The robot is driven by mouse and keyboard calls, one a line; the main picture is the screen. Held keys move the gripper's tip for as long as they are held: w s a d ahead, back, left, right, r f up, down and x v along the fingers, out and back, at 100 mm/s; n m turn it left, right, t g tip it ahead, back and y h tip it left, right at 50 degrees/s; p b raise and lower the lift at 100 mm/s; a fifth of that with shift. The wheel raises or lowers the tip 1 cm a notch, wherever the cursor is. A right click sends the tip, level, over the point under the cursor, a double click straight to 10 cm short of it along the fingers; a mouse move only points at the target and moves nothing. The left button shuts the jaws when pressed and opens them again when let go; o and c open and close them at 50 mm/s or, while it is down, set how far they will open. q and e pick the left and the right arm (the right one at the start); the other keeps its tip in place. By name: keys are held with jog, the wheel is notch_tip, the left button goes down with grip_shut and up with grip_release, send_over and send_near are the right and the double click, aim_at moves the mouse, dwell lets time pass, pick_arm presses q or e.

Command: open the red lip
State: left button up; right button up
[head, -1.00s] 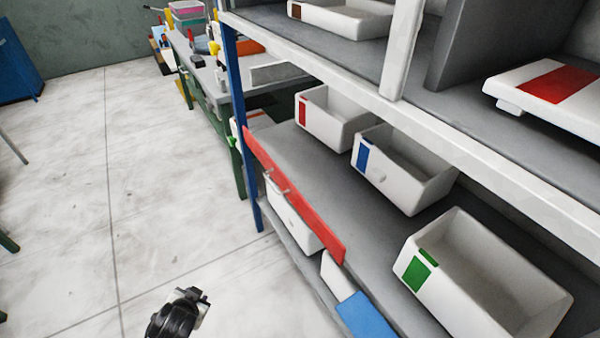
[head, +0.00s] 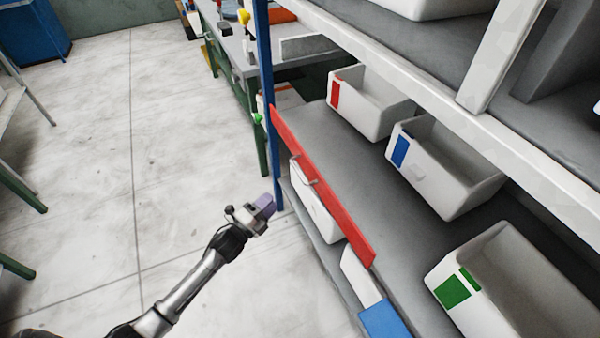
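The red lip (head: 330,195) is a long red board standing upright along the front edge of the grey middle shelf. A small metal handle (head: 304,181) sits on its outer face. My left gripper (head: 262,206) is out over the floor, to the left of the lip and a little below its handle, apart from both. Its fingers look purplish and small, and I cannot tell whether they are open or shut. My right gripper is not in view.
White bins with red (head: 369,104), blue (head: 450,168) and green (head: 500,285) labels stand on the shelf behind the lip. A blue post (head: 264,60) rises at the lip's far end. White containers sit below.

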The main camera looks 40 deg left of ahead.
aim_at(298, 171)
pick_arm(q)
jog(key=shift+w+d+r+b, duration=0.1)
jog(key=shift+w+r+b, duration=0.4)
jog(key=shift+w, duration=1.8)
jog(key=shift+w+d+r+b, duration=0.1)
jog(key=shift+w+r+b, duration=0.45)
jog(key=shift+w, duration=1.7)
jog(key=shift+w+r+b, duration=0.2)
jog(key=shift+w+b, duration=0.55)
jog(key=shift+w, duration=1.55)
jog(key=shift+c, duration=0.4)
grip_shut()
